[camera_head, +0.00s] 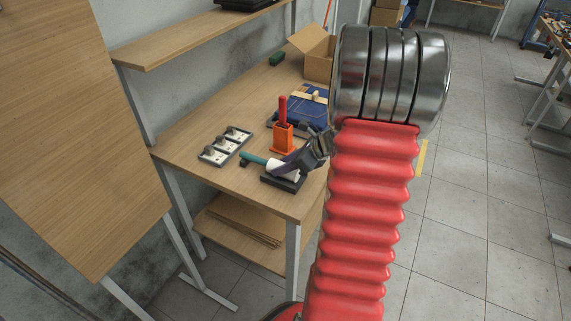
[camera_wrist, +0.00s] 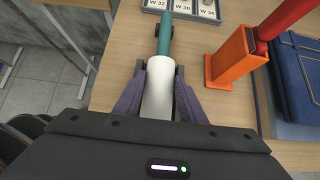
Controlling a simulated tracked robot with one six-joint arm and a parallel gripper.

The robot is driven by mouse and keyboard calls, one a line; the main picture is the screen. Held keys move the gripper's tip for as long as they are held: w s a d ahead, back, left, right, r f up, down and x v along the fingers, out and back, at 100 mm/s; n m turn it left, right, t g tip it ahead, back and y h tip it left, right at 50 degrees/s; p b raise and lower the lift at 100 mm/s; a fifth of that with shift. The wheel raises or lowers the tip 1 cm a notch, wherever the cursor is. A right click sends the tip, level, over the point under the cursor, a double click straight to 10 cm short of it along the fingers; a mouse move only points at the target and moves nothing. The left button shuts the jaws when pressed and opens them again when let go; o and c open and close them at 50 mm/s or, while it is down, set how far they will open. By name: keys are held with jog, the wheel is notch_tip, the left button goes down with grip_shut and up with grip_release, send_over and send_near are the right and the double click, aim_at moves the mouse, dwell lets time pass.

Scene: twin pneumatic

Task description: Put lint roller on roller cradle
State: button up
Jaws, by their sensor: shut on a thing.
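The lint roller has a white roll (camera_wrist: 158,92) and a teal handle (camera_wrist: 165,38). It also shows in the head view (camera_head: 253,158), over the front part of the workbench. My gripper (camera_wrist: 160,76) is shut on the white roll, one purple-grey finger on each side, with the handle pointing away from it. My gripper also shows in the head view (camera_head: 308,153), coming from the right. A black base (camera_head: 283,182), which looks like the roller cradle, lies directly beneath the roll. I cannot tell whether the roll touches it; the roll and gripper hide much of it.
An orange holder (camera_head: 283,138) with a red-handled tool stands just behind the roller, to its right in the wrist view. A labelled tray (camera_head: 225,146) lies to the left.

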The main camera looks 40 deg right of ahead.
jog(key=shift+f, duration=0.1)
jog(key=o, duration=1.2)
jog(key=shift+o, duration=0.2)
jog(key=v, duration=1.2)
